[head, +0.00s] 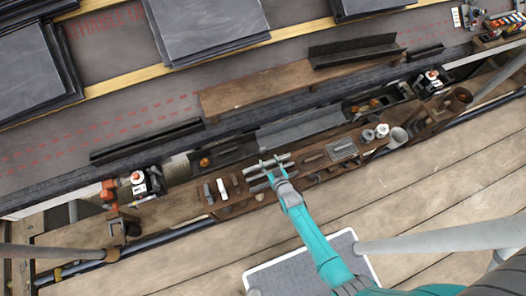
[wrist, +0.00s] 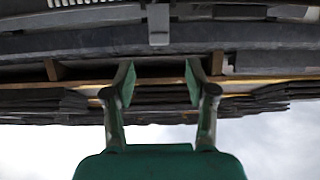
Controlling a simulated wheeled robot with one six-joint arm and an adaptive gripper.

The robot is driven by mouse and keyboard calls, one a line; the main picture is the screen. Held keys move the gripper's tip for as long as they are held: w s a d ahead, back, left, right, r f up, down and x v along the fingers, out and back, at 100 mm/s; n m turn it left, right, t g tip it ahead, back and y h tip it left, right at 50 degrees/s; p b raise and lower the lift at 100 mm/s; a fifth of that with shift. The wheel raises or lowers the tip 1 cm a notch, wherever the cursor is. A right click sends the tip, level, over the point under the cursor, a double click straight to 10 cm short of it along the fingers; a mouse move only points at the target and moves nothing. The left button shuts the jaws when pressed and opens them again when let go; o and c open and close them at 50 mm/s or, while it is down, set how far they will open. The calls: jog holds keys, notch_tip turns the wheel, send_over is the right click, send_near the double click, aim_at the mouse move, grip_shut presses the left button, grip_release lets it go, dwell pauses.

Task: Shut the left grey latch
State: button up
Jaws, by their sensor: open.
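My gripper (head: 271,163) is over the long brown wooden tool tray (head: 250,185), with its fingers pointing toward the roof. In the wrist view my gripper (wrist: 160,78) has its two green fingers spread, with nothing between them. A small grey tab (wrist: 158,24) hangs from a dark grey rail (wrist: 80,42) beyond the fingertips, roughly centred between them and apart from them. It may be a latch, but I cannot tell whether it is the left one or whether it is shut. No latch can be made out clearly in the head view.
A wooden plank (head: 260,90) and stacked slates (head: 205,25) lie on the roof. Small machines with white-capped parts stand at the left (head: 145,182) and right (head: 432,80) of the tray. White cups (head: 375,132) stand in its right part. Plank flooring (head: 440,170) in front is mostly clear.

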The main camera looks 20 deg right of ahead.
aim_at(263, 150)
jog(key=shift+x, duration=3.6)
jog(key=shift+c, duration=0.2)
grip_shut()
